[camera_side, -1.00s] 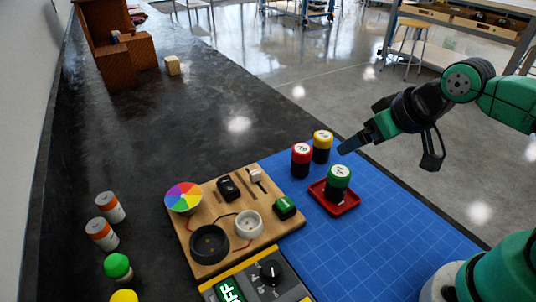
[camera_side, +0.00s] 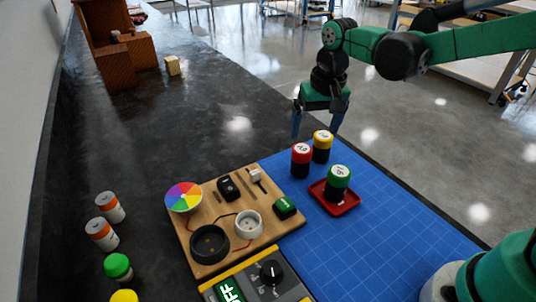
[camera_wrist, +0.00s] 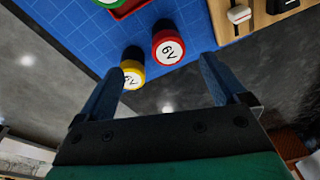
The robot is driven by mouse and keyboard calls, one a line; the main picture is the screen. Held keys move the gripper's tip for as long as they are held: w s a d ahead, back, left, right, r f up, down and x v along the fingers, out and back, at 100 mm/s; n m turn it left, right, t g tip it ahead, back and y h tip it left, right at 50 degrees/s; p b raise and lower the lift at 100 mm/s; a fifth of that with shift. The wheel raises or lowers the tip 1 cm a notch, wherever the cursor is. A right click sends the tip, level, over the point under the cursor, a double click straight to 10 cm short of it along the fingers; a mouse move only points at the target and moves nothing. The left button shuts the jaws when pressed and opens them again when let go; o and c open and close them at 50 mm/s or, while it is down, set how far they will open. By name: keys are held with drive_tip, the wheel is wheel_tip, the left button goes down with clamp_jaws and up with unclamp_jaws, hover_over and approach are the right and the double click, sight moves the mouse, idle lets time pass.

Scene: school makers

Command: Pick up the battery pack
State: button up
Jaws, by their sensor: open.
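Three black cylinders with coloured caps look like battery packs. The red-capped one (camera_side: 301,161) and the yellow-capped one (camera_side: 321,147) stand upright side by side at the far edge of the blue mat. The green-capped one (camera_side: 338,183) stands upright in a red tray (camera_side: 350,205). My gripper (camera_side: 316,125) is open and empty, its blue fingers pointing down, above and beyond the yellow and red packs. In the wrist view the red cap (camera_wrist: 168,48) shows a 6V-like label between and beyond the fingertips; the yellow cap (camera_wrist: 132,75) is near the left finger.
A wooden board (camera_side: 185,228) with a colour wheel, holders and wires lies left of the packs. A meter (camera_side: 270,288) sits in front. Several cylinders (camera_side: 102,234) stand or lie at left. The blue mat (camera_side: 400,245) is clear at right.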

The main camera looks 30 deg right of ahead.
sight(302, 148)
drive_tip(key=shift+m+g, duration=0.5)
drive_tip(key=shift+g, duration=0.3)
drive_tip(key=f, duration=0.1)
drive_tip(key=w+f, duration=0.2)
drive_tip(key=shift+w+a+f, duration=0.2)
drive_tip(key=shift+a+f, duration=0.1)
drive_tip(key=shift+f, duration=2.85)
clamp_jaws()
